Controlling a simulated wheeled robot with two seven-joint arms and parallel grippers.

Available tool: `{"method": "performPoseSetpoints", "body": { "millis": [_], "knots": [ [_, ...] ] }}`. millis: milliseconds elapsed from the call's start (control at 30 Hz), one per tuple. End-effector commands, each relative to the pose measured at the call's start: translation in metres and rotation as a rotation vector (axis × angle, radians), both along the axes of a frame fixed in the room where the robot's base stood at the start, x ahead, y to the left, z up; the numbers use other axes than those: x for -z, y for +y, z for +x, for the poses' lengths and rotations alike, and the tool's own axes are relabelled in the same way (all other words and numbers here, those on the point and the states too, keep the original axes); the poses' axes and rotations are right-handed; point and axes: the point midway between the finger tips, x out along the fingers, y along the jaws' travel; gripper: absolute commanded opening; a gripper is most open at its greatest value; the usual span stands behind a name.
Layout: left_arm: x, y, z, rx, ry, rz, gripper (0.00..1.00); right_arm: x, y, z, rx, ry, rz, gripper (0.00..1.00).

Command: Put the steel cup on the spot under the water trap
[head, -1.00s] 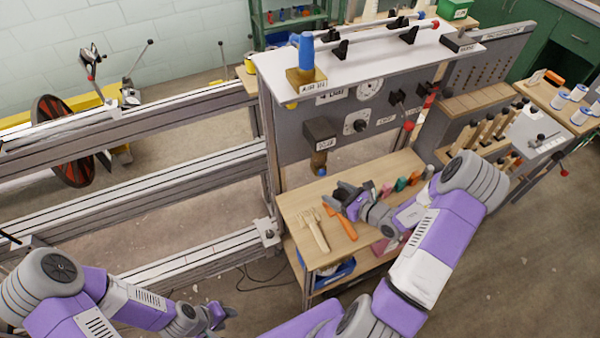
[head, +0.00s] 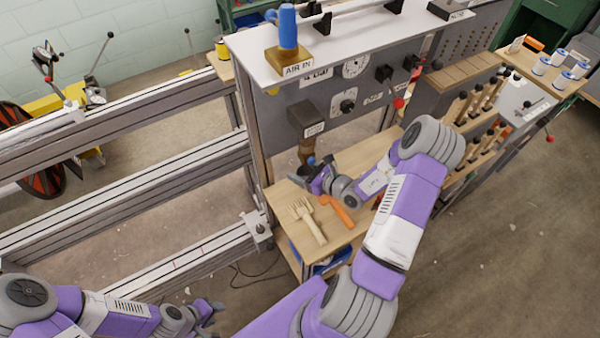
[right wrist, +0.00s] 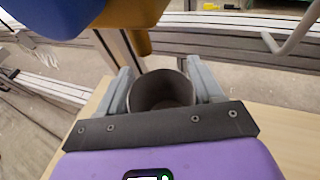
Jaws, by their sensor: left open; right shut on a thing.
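In the right wrist view a grey steel cup (right wrist: 161,91) is held upright between the two fingers of my right gripper (right wrist: 163,88), its open mouth facing up. In the head view my right gripper (head: 316,176) is just below the water trap (head: 306,150), a brass-coloured bowl under a dark box on the panel. The cup (head: 304,171) is small and partly hidden there. In the right wrist view the blue and brass trap parts (right wrist: 130,12) hang above and beyond the cup. The spot under the trap is hidden. My left gripper (head: 212,308) is open and empty, low at the left.
A wooden bench top (head: 282,225) lies below the panel. A wooden fork-like comb (head: 308,220) and an orange-handled tool (head: 341,214) lie on it near my right gripper. Metal loom rails (head: 120,190) run along the left.

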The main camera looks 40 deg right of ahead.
Motion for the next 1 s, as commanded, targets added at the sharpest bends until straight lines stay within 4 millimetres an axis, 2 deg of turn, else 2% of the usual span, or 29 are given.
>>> {"method": "performPoseSetpoints", "body": {
  "millis": [300, 333, 500, 867, 1000],
  "knots": [
    [0.002, 0.0, 0.0, 0.0, -0.001, 0.0, 0.43, 0.002, 0.0, 0.0, 0.0, -0.001, -0.001, 0.34],
    [0.002, 0.0, 0.0, 0.0, -0.001, 0.0, 0.43, 0.002, 0.0, 0.0, 0.0, 0.0, -0.001, 0.67],
    [0.001, 0.0, 0.0, 0.0, -0.001, 0.0, 0.43, 0.001, 0.0, 0.0, 0.0, -0.001, -0.001, 0.92],
    [-0.003, 0.0, 0.0, 0.0, -0.001, 0.0, 0.43, -0.003, 0.0, 0.0, 0.0, -0.001, -0.001, 0.92],
    [-0.006, 0.0, 0.0, 0.0, -0.001, 0.0, 0.43, -0.009, -0.007, -0.019, 0.004, 0.002, -0.003, 0.92]
  ]
}}
